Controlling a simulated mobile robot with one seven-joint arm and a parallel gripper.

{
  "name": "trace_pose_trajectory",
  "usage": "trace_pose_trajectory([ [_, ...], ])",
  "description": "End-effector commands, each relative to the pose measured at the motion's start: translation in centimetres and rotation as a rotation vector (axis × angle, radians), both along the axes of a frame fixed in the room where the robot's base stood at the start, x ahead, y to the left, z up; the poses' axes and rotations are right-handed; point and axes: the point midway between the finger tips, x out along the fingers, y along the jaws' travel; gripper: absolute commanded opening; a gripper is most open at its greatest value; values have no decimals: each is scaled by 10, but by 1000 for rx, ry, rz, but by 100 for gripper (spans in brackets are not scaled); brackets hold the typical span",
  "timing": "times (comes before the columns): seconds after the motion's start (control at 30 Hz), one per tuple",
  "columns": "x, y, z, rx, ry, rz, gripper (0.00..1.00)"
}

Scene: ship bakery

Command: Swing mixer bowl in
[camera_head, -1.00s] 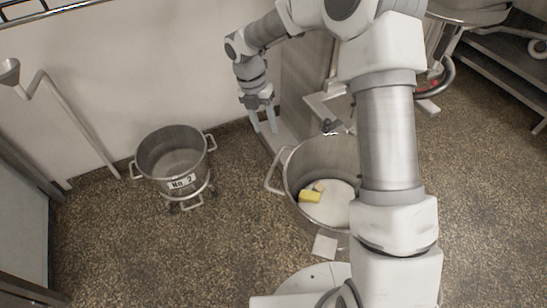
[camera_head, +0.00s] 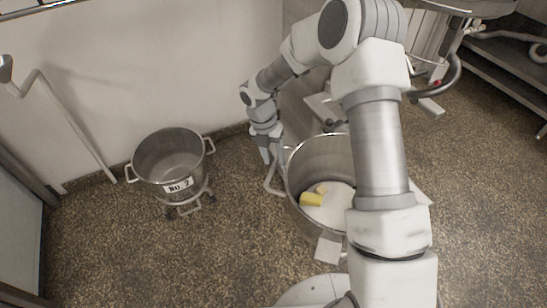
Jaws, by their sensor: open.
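The large steel mixer bowl (camera_head: 307,218) stands right of centre, with white powder and yellow blocks (camera_head: 312,199) inside. Its right side is hidden behind my arm. A looped handle (camera_head: 271,186) sticks out from its left side. My gripper (camera_head: 271,158) points down just above and beside this handle, with its fingers open. I cannot tell whether the fingers touch the handle. Part of the mixer's grey column (camera_head: 305,104) shows behind the bowl, largely covered by my arm.
A second, empty steel bowl labelled No. 2 (camera_head: 168,158) stands on a wheeled dolly (camera_head: 190,204) at the left. A wall (camera_head: 150,80) runs behind. Speckled floor (camera_head: 120,255) is clear at front left. Steel shelving (camera_head: 510,75) stands at the far right.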

Motion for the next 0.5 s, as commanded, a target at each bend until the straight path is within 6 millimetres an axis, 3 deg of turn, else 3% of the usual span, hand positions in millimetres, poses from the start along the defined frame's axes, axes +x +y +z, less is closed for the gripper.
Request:
trace_pose_trajectory([
  [0.07, 0, 0, 0, 0, 0, 0, 47],
  [0.33, 0, 0, 0, 0, 0, -1, 0],
  [0.5, 0, 0, 1, 0, 0, -1, 0],
])
